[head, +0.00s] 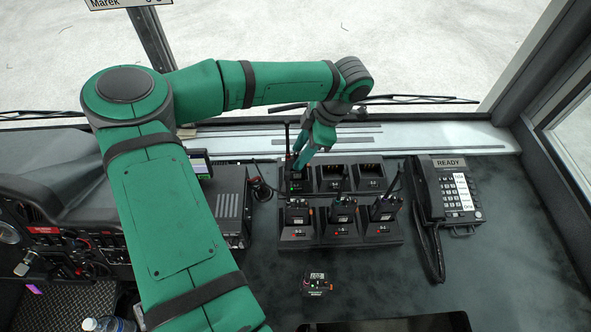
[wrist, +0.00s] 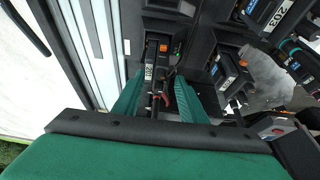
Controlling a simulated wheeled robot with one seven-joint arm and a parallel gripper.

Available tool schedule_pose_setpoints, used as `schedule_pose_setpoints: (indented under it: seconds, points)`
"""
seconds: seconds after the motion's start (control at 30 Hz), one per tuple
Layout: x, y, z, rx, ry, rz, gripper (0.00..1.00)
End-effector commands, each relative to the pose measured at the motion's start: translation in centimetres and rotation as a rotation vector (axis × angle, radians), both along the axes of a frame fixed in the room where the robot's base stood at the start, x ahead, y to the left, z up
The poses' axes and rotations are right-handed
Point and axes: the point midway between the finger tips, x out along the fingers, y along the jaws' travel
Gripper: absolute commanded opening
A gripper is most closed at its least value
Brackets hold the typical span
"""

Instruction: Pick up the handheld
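A black handheld (head: 297,182) with an upright antenna stands in the back left slot of the charger (head: 350,238). In the wrist view the same handheld (wrist: 152,72), with an orange button and a white label, shows between my green fingers. My gripper (head: 302,166) points down at it from above; its fingers (wrist: 158,98) are apart, one on each side, and I see no clear contact. Three more handhelds stand in the front row: left (head: 297,214), middle (head: 343,210) and right (head: 386,208). My fingers partly hide the back left handheld.
The two other back slots (head: 331,178) look empty. A desk phone (head: 451,190) marked READY stands at right. A grey box (head: 230,200) is close at left, and the windscreen ledge (head: 420,138) runs behind. A small black device (head: 317,284) lies on the dark counter in front.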

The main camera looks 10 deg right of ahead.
Motion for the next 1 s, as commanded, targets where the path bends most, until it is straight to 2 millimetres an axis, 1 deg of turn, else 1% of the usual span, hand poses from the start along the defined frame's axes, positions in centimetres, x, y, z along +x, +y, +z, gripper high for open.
schedule_pose_setpoints:
  seconds: [0.07,0.23,0.27,0.3,0.37,0.4,0.8,1.0]
  points:
    - [0.0,0.1,-0.4,-0.001,0.0,0.0,0.38]
    - [0.0,0.1,-0.4,0.0,0.0,0.0,0.38]
    - [0.0,0.1,-0.4,0.0,0.0,0.0,0.34]
    - [0.0,0.1,-0.4,0.0,0.0,0.0,0.24]
    - [0.0,0.1,-0.3,0.0,0.0,0.0,0.1]
    - [0.0,0.1,-0.3,0.0,0.0,0.0,0.0]
    - [0.1,0.1,-0.2,0.0,-0.001,0.0,0.0]
    - [0.1,0.1,1.1,0.0,-0.001,0.001,0.0]
